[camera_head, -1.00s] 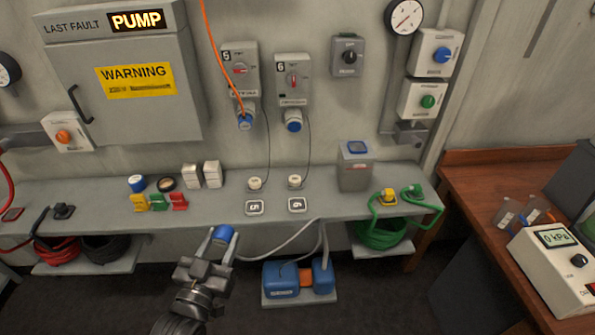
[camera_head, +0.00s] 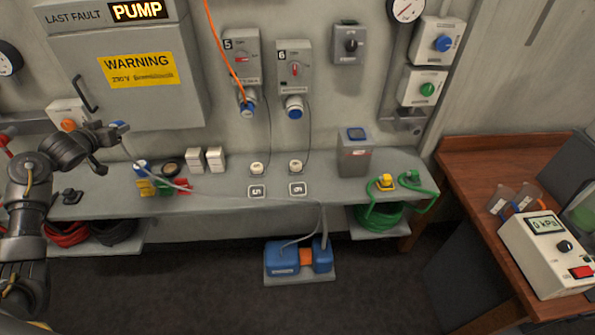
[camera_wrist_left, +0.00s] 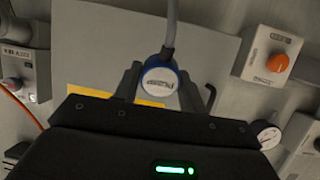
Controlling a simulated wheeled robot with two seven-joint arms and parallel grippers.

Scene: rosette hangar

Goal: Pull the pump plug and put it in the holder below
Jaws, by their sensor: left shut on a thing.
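The blue plug (camera_head: 118,125) is between the fingers of my left gripper (camera_head: 112,131), which is shut on it in front of the grey cabinet's lower edge. In the left wrist view the plug (camera_wrist_left: 160,82) shows a white printed face, and a grey cable rises from it. My right gripper is not in view.
An orange cable (camera_head: 223,50) hangs into the blue connector under outlet 5 (camera_head: 241,60). The grey shelf (camera_head: 330,190) carries white caps, coloured blocks, a grey box (camera_head: 354,155) and green leads. The grey cabinet (camera_head: 150,100) stands out behind my left gripper.

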